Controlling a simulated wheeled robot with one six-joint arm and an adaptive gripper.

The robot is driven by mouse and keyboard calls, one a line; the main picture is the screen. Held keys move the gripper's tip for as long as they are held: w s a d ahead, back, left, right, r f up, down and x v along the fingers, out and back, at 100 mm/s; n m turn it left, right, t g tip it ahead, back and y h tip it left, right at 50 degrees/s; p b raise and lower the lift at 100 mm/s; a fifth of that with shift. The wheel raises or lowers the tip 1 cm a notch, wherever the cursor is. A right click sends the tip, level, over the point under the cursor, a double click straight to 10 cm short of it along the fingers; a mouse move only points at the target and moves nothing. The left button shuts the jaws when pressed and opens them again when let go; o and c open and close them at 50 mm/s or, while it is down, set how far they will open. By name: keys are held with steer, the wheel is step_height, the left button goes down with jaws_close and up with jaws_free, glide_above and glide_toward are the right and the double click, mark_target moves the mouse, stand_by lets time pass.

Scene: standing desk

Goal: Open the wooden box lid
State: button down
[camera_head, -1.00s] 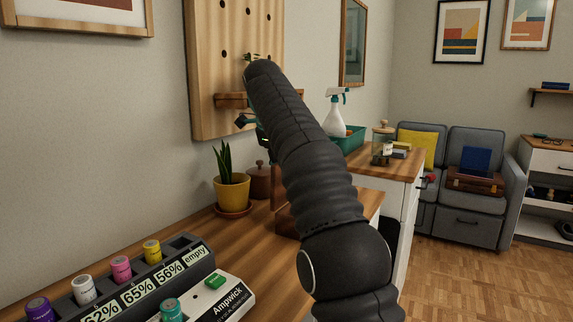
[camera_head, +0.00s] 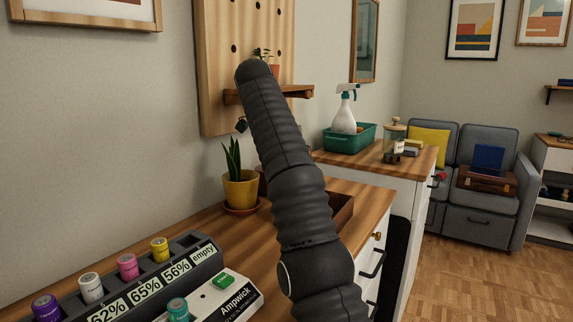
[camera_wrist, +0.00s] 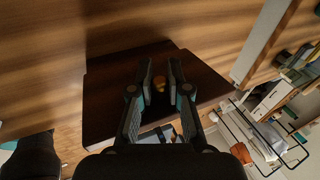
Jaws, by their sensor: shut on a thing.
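The wooden box (camera_head: 342,208) stands on the desk in the head view, dark reddish brown and mostly hidden behind my arm. In the wrist view a dark wooden panel, the lid (camera_wrist: 108,88), lies across the middle with a small brass knob (camera_wrist: 160,83) on it. My gripper (camera_wrist: 160,76) is shut on this knob, one finger on each side. In the head view the lid is hidden by my arm, so I cannot tell its height above the box.
A yellow plant pot (camera_head: 240,190) stands close left of my arm. The battery rack (camera_head: 150,275) and the white Ampwick device (camera_head: 230,297) fill the desk's front left. A green tray (camera_head: 350,138) with a spray bottle (camera_head: 343,116) stands on the far cabinet.

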steer(key=shift+f, duration=0.15)
steer(key=c, duration=1.1)
jaws_free()
steer(key=shift+c, duration=0.2)
steer(key=shift+d+r, duration=0.15)
steer(key=shift+r, duration=0.1)
